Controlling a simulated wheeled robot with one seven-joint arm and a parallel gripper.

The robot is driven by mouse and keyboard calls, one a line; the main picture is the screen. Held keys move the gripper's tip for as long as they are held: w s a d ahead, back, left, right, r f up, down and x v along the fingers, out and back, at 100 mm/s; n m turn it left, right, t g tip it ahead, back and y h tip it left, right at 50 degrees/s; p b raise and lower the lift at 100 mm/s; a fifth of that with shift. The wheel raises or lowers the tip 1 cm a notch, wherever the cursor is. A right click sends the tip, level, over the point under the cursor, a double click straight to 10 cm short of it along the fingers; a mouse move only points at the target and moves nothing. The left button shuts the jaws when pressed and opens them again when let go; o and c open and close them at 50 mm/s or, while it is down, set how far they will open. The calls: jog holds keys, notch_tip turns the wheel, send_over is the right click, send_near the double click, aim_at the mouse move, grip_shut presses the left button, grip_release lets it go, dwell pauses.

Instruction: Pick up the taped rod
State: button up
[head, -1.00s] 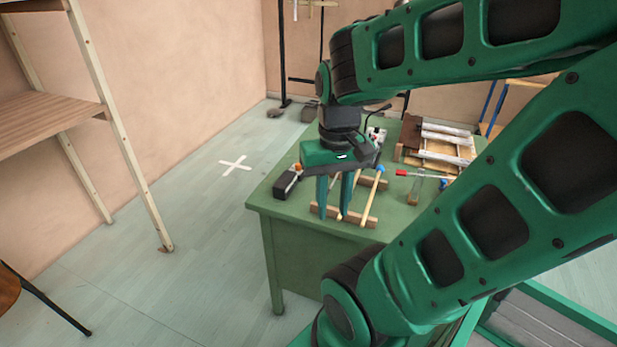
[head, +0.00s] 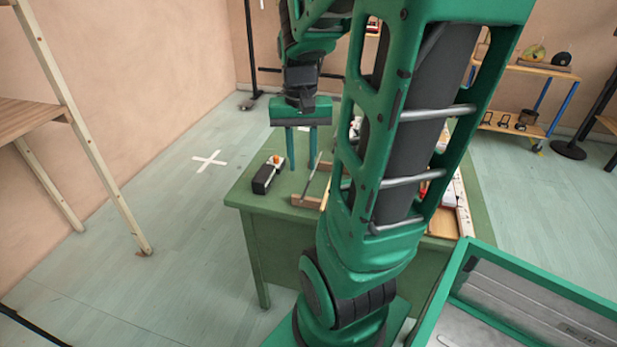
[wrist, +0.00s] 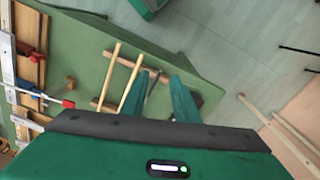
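My gripper (head: 302,163) hangs above the far left part of the green table, its two fingers pointing down and apart, with nothing seen between them. A wooden rack (head: 305,201) stands on the table just right of and below the fingers. In the wrist view, two pale wooden rods (wrist: 131,81) and a thinner grey rod (wrist: 153,86) lie across the rack (wrist: 98,105). The grey rod is nearest the fingers (wrist: 168,88) and also shows in the head view (head: 311,182). No tape can be made out clearly, so I cannot tell which rod is taped.
A black box-like object (head: 267,176) with a light top and an orange part sits on the green table (head: 248,203), left of my fingers. A red-ended tool (wrist: 66,103) and metal bars on wood (wrist: 8,70) lie farther along. My arm hides much of the table.

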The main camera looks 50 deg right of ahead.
aim_at(312, 175)
jog(key=w+d+f+m, duration=0.35)
jog(key=w+d, duration=0.25)
jog(key=d, duration=0.4)
jog(key=shift+s+f, duration=0.1)
jog(key=shift+f, duration=5.5)
grip_shut()
